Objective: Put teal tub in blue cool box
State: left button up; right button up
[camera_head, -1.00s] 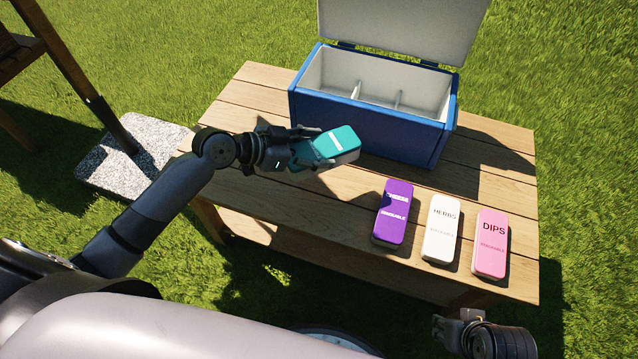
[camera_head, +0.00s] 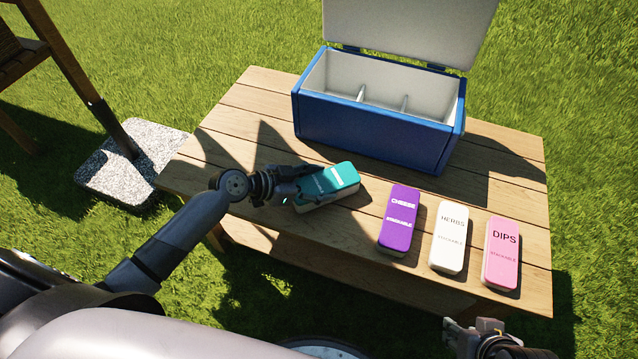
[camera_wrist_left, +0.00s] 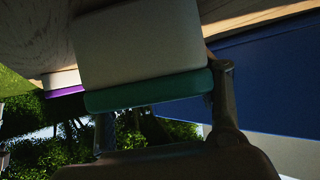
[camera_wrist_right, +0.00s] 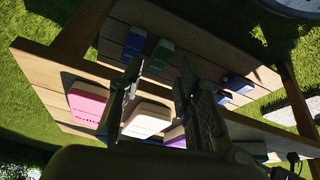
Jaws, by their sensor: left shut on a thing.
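The teal tub (camera_head: 328,184), with a teal lid and pale body, is over the table, in front of the cool box and left of the purple tub. My left gripper (camera_head: 296,184) is shut on it; whether the tub touches the planks is unclear. In the left wrist view the tub (camera_wrist_left: 150,92) sits between the fingers. The blue cool box (camera_head: 375,133) stands at the back of the table, lid up. Two dividers split its pale inside; the compartments look empty. My right gripper (camera_head: 472,335) is low at the front right; the right wrist view shows its fingers (camera_wrist_right: 155,95) apart and empty.
Purple CHEESE (camera_head: 400,219), white HERBS (camera_head: 448,238) and pink DIPS (camera_head: 501,254) tubs stand in a row on the wooden table (camera_head: 225,150) at right. The right wrist view also shows green (camera_wrist_right: 160,55) and dark blue (camera_wrist_right: 236,83) tubs on planks. The table's left part is clear.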

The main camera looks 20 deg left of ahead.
pick_arm(q)
jog(key=shift+f, duration=0.1)
jog(key=o, duration=1.4)
jog(key=shift+o, duration=0.2)
